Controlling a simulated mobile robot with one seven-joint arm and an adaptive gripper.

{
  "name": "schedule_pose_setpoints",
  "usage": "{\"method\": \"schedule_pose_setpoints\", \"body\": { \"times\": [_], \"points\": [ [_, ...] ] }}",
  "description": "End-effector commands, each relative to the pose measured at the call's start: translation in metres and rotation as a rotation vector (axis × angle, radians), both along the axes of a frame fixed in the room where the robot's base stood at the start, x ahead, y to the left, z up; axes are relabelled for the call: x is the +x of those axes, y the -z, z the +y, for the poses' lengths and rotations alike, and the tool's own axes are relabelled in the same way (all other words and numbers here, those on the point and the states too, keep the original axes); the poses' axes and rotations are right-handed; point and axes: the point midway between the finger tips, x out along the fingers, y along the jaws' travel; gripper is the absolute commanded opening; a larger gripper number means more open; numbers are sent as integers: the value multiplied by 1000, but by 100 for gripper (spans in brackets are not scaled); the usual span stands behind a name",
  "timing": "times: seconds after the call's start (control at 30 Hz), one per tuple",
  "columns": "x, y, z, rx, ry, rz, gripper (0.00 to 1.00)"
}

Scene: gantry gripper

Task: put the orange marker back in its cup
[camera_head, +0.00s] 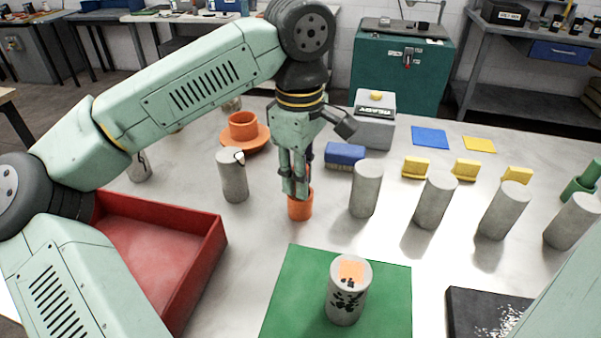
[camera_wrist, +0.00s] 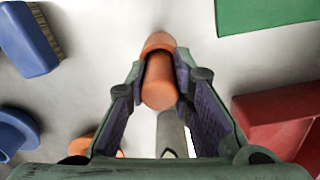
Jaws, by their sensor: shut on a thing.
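My gripper (camera_head: 295,192) points down over the middle of the table, its fingers shut on the orange marker. In the wrist view the marker (camera_wrist: 159,82) is an orange cylinder between the pads of my gripper (camera_wrist: 160,92). A slightly wider orange part (camera_wrist: 158,42) shows beyond it; I cannot tell whether this is the marker's lower end or a separate cup. In the head view an orange piece (camera_head: 300,208) shows just below the fingertips, close to the tabletop; contact is unclear. An orange cup (camera_head: 243,120) stands on an orange saucer (camera_head: 232,143) behind and left of my gripper.
Grey cylinders stand left (camera_head: 233,176) and right (camera_head: 366,188) of my gripper. A blue brush (camera_head: 344,155) lies behind right. A red tray (camera_head: 216,246) is at left. A green mat (camera_head: 388,285) in front bears a marked grey cylinder (camera_head: 347,300). Yellow blocks (camera_head: 415,168) stand right.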

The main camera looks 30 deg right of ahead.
Motion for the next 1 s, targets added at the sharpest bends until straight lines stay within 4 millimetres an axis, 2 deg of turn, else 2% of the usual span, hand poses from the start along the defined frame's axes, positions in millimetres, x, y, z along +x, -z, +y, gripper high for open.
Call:
{"method": "schedule_pose_setpoints", "body": {
  "times": [0.13, 0.17, 0.43, 0.77, 0.87, 1.0],
  "points": [
    [0, 5, 0, 0, 0, 0, 0],
    [0, 3, 0, 0, 0, 0, 23],
    [0, 3, 0, 0, 0, 0, 41],
    [0, 1, 0, 0, 0, 0, 42],
    [0, -6, 0, -1, -1, -2, 42],
    [0, -29, -1, -1, -1, -4, 42]
  ]
}}
